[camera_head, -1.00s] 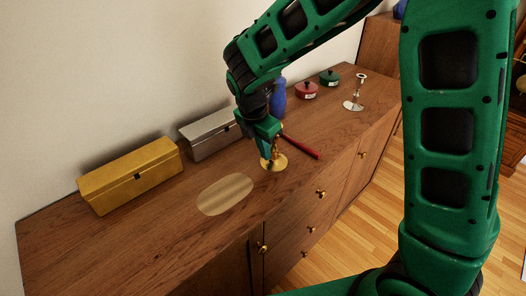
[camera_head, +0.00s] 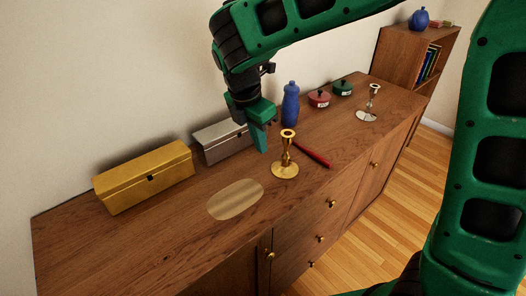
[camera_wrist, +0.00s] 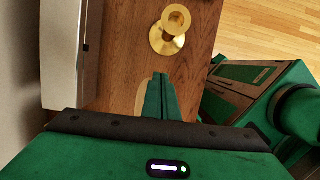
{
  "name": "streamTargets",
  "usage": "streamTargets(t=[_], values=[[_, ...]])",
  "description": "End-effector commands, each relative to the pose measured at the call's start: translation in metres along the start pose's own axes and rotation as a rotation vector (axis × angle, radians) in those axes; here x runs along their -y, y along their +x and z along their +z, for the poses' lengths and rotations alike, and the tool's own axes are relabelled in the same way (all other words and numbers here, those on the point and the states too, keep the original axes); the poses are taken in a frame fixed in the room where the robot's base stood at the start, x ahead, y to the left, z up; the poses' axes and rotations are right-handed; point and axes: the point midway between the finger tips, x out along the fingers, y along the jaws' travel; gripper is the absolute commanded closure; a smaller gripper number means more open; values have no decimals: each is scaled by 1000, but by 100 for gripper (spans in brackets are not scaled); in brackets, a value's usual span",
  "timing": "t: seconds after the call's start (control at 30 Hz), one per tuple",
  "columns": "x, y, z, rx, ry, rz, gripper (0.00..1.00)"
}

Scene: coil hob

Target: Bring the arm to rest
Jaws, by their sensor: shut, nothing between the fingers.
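My gripper (camera_head: 262,150) is shut and empty, pointing down above the wooden sideboard top (camera_head: 160,240). Its closed fingers also show in the wrist view (camera_wrist: 161,100). A brass candlestick (camera_head: 286,160) stands upright just right of my gripper in the head view, apart from it. The candlestick shows beyond the fingertips in the wrist view (camera_wrist: 168,35). My arm reaches in from the upper right of the head view.
A gold box (camera_head: 146,180) and a silver box (camera_head: 220,142) stand along the wall. A blue bottle (camera_head: 290,106), red pot (camera_head: 319,99), green pot (camera_head: 343,88), silver candlestick (camera_head: 370,104) and red stick (camera_head: 313,154) are farther right. An oval pale patch (camera_head: 236,199) is bare.

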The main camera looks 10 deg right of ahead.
Motion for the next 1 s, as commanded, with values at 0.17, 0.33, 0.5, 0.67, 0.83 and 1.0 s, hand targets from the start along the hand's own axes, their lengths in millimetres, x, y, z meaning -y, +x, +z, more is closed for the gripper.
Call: streamTargets(t=[0.17, 0.33, 0.5, 0.67, 0.83, 1.0], values=[[0, -7, 0, 0, 2, 0, 100], [17, -7, 26, -3, 132, -11, 100], [77, -3, 89, -13, 541, -48, 100], [154, 3, 138, -25, 1018, -94, 100], [240, 10, 164, -39, 1532, -153, 100], [319, 18, 163, -54, 2035, -221, 100]])
